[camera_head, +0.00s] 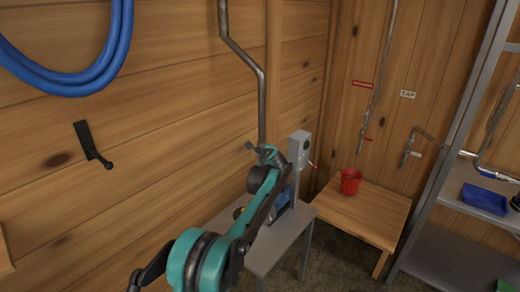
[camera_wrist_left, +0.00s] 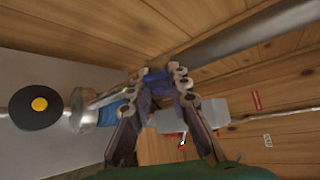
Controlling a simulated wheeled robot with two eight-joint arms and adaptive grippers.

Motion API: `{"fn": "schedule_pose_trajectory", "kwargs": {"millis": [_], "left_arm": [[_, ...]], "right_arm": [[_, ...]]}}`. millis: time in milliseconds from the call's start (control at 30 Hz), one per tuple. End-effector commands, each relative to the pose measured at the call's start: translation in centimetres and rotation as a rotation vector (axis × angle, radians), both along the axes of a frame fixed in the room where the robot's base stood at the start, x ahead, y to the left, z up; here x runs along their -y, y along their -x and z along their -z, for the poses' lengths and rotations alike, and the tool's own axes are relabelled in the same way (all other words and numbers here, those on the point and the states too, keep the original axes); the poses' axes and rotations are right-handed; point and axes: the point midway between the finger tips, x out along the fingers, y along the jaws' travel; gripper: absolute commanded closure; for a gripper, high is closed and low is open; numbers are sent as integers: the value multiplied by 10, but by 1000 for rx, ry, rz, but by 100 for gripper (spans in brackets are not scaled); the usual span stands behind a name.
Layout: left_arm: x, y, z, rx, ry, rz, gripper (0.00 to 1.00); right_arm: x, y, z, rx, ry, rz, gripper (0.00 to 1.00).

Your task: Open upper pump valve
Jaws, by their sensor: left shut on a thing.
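My left gripper (camera_head: 262,152) is at the lower end of the grey vertical pipe (camera_head: 262,105), above the pump on the metal table. In the left wrist view the left gripper's fingers (camera_wrist_left: 162,82) are closed on a small blue valve handle (camera_wrist_left: 157,80) beside the pipe (camera_wrist_left: 235,38). The fingers hide much of the handle and the valve body. The pump (camera_wrist_left: 38,105) shows at the left of that view as a dark disc with a yellow centre; in the head view my arm covers most of it. My right gripper is not in view.
A grey switch box (camera_head: 299,148) with a red lever stands just right of the gripper. A wooden table (camera_head: 370,212) with a red bucket (camera_head: 350,182) is further right, beside metal shelving (camera_head: 450,255). A blue hose (camera_head: 75,78) and black hook (camera_head: 90,143) hang on the left wall.

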Motion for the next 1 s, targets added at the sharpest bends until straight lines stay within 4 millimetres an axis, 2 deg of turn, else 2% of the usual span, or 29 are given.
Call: {"fn": "schedule_pose_trajectory", "kwargs": {"millis": [133, 567, 600, 667, 700, 1000], "left_arm": [[1, -1, -3, -26, -20, 1, 100], [1, -2, -2, -37, -28, 0, 100], [1, -2, -2, -37, -28, 0, 80], [1, -2, -2, -37, -28, 0, 64], [1, -2, -2, -37, -28, 0, 60], [1, 0, -3, -35, -27, 0, 60]], "right_arm": [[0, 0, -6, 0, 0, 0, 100], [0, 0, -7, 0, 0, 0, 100], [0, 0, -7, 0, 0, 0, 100], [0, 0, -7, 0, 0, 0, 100], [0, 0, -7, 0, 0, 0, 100], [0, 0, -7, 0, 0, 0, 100]]}}
